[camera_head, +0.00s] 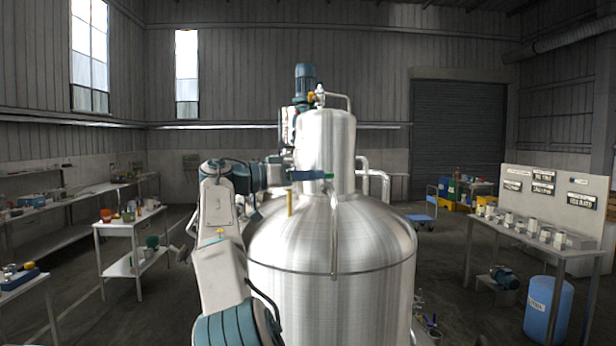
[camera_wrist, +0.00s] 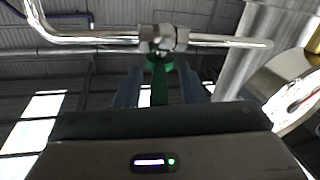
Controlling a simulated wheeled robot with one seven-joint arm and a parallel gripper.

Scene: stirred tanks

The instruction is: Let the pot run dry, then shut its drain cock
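A large steel tank (camera_head: 330,240) with a narrower upper vessel (camera_head: 325,140) fills the middle of the head view. A thin pipe (camera_head: 333,235) runs down its front. In the wrist view a cock body (camera_wrist: 163,38) sits on a shiny horizontal pipe (camera_wrist: 222,41), with a green handle (camera_wrist: 159,82) pointing toward me. My gripper (camera_wrist: 162,88) has its dark blue fingers on either side of this handle, with gaps showing, so it looks open. In the head view my gripper (camera_head: 310,175) is in front of the upper vessel. The tank's inside and any outflow are hidden.
A bench with labelled boards (camera_head: 545,200) stands at right, with a blue drum (camera_head: 548,310) below its front. A small white table (camera_head: 130,222) and long shelves stand at left. A blue trolley (camera_head: 422,218) stands behind right. Some floor between is clear.

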